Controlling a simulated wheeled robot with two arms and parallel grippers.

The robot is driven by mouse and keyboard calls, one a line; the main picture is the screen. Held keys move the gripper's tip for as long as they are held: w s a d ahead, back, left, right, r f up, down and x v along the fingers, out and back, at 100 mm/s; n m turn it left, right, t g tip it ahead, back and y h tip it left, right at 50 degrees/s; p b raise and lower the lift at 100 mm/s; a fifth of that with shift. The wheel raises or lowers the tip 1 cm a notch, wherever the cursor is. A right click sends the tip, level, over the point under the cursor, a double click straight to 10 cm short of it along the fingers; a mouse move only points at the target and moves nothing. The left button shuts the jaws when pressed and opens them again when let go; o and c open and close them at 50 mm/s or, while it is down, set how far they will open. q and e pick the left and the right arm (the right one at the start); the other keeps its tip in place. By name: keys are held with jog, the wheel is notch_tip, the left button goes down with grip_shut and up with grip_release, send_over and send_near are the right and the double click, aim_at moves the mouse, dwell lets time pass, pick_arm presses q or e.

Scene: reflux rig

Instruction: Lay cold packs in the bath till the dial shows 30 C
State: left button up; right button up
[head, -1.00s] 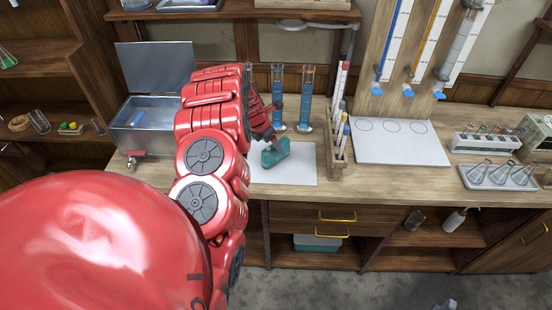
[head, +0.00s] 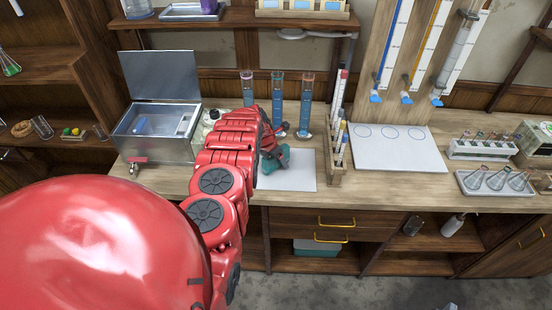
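The metal bath (head: 160,150) stands open at the left of the bench, with its lid raised behind it. A blue piece (head: 140,124) and a pale piece (head: 184,122) show inside it. A teal thing (head: 272,166) lies on a white sheet right of the bath; I cannot tell whether it is a cold pack. My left gripper (head: 280,150) is at the teal thing and partly covers it. Its fingers are too small and hidden to tell open from shut. My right gripper is not in view. No dial can be read.
Several blue-filled cylinders (head: 277,105) stand behind the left gripper. A wooden rack (head: 337,170) stands right of the sheet, then a white board (head: 390,148). A red tap (head: 137,160) sticks out from the bath's front. A pale-green object (head: 210,116) is between bath and arm.

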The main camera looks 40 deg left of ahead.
pick_arm(q)
jog(key=shift+f+b, duration=0.3)
jog(key=shift+b, duration=0.3)
dwell(0.5)
grip_shut()
dwell(0.3)
